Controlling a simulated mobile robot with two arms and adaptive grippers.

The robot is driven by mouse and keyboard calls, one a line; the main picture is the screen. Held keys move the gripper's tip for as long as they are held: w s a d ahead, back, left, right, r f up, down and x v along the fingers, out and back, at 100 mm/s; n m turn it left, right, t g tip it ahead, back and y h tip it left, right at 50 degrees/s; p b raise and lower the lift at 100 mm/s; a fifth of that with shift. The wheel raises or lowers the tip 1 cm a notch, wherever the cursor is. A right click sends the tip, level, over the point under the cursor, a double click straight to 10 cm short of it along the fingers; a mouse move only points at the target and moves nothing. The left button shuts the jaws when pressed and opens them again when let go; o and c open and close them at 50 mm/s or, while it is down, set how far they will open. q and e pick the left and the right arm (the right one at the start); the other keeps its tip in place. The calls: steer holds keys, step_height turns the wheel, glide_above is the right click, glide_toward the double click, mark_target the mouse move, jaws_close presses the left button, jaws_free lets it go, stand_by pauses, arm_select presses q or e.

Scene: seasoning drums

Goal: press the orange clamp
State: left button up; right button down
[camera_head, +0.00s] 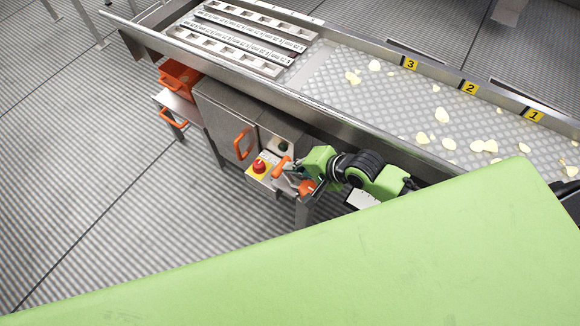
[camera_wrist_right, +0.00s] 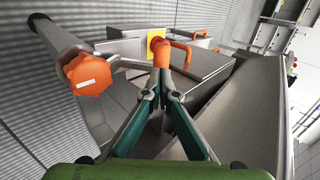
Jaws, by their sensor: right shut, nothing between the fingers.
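My right gripper (camera_head: 290,180) reaches in from the right at the side of the steel conveyor. It is shut and empty; its fingers meet at the middle of the right wrist view (camera_wrist_right: 161,84). An orange clamp handle (camera_head: 281,167) is right at the fingertips. In the wrist view an orange upright piece, seemingly this handle (camera_wrist_right: 160,60), shows directly beyond them; I cannot tell whether they touch. An orange knob (camera_head: 307,186) sits beside the gripper, and shows left of the fingers in the wrist view (camera_wrist_right: 90,76). My left gripper is not in view.
A red button on a yellow box (camera_head: 259,166) is just left of the gripper. A steel cabinet with an orange handle (camera_head: 243,144) and an orange bin (camera_head: 178,78) stand farther left. Chips lie on the conveyor bed (camera_head: 335,90).

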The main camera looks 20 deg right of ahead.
steer(key=shift+w+a+f, duration=0.25)
steer(key=shift+w+f, duration=0.05)
steer(key=shift+f, duration=0.1)
